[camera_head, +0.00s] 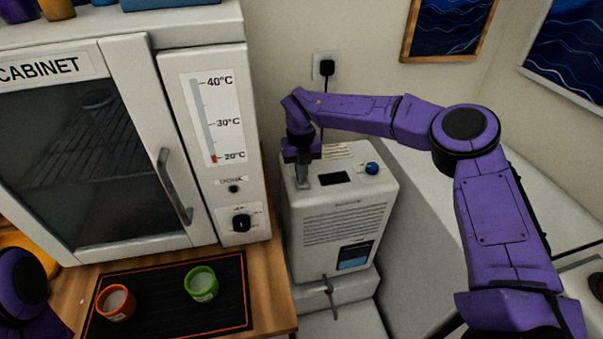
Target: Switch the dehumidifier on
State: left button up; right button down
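The dehumidifier (343,222) is a white box with a vent grille and a blue label on its front, right of the cabinet. Its top has a dark panel (335,178) and a blue round knob (372,168). My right gripper (303,182) points down at the left part of the top, left of the dark panel. Its fingertips are at or just above the surface; I cannot tell if they touch. The fingers show as one narrow grey piece, and what lies under them is hidden. Only part of my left arm shows at lower left; its gripper is out of view.
The white cabinet (229,208) with a thermometer scale and dial stands close on the left. An orange cup (116,303) and a green cup (201,284) sit on a black mat (160,318). A plug (326,68) with a cord is in the wall socket behind.

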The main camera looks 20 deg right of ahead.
jog(key=r+p, duration=0.1)
jog(key=r, duration=0.1)
jog(key=r+p, duration=0.2)
jog(key=r, duration=0.1)
jog(key=shift+w+d, duration=0.1)
jog(key=shift+w, duration=0.1)
jog(key=shift+r+b, duration=0.6)
jog(key=shift+r, duration=0.05)
notch_tip(320, 180, up, 8)
jog(key=b, duration=0.1)
jog(key=shift+f, duration=0.15)
jog(key=shift+w, duration=0.1)
